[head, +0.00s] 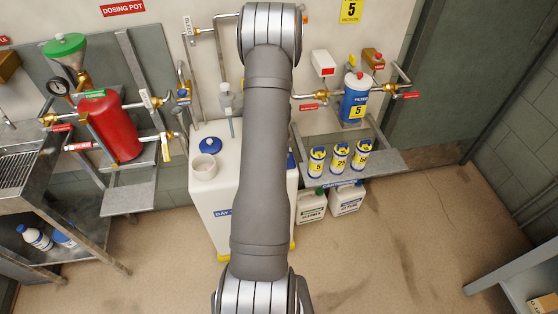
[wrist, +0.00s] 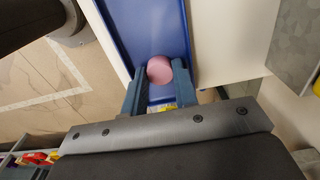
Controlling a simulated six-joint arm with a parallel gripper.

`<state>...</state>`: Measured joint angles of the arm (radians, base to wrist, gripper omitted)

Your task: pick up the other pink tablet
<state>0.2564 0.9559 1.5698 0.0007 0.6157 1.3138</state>
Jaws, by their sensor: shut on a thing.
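In the wrist view my gripper (wrist: 158,78) has its two dark blue-grey fingers on either side of a round pink tablet (wrist: 160,69) and is shut on it. The tablet sits at the fingertips, over a long blue tray or strip (wrist: 143,25); I cannot tell whether it still touches the blue surface. In the head view my arm hides the gripper and the tablet. No second pink tablet shows clearly in either view.
A grey shelf (head: 385,165) at the right holds several labelled cans. A red vessel (head: 112,127) stands at the left. The floor at the right is mostly clear.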

